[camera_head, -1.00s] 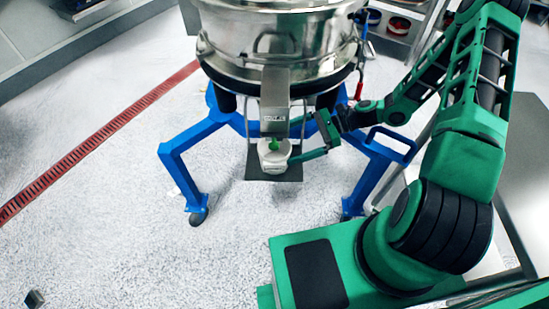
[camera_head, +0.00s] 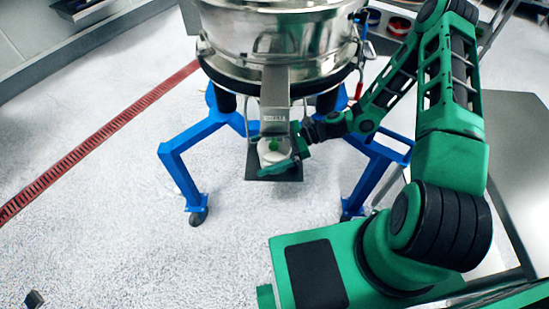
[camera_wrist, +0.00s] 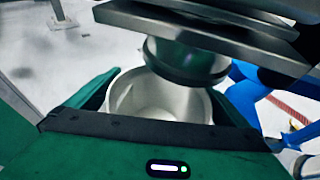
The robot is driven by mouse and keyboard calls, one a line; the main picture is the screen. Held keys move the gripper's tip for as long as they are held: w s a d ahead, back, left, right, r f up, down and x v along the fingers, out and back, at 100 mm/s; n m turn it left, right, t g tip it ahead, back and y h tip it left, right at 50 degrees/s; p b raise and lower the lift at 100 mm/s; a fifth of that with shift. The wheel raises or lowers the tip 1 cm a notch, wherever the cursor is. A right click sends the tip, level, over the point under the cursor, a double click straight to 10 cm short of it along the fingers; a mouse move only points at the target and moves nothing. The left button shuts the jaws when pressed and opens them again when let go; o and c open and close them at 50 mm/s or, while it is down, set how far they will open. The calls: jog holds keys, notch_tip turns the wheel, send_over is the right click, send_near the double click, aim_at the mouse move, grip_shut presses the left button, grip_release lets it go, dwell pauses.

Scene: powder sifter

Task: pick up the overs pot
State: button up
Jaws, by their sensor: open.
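The overs pot (camera_head: 267,152) is a small whitish pot standing on a dark plate (camera_head: 257,175) below the sifter's spout (camera_head: 274,88). In the wrist view the pot (camera_wrist: 125,92) shows its open mouth and pale inside, with the dark round end of the spout (camera_wrist: 188,62) over its far right part. My gripper (camera_head: 278,158) is open at the pot, reaching in from the right. In the wrist view its green fingers (camera_wrist: 165,100) lie one on each side of the pot. Whether they touch its wall I cannot tell.
The steel sifter drum (camera_head: 280,40) stands above on a blue frame (camera_head: 190,150) with legs either side of the plate. The spout leaves little room over the pot. A red floor drain (camera_head: 95,140) runs at left. The floor in front is clear.

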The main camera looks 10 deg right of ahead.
jog(key=c, duration=0.9)
jog(key=shift+c, duration=0.2)
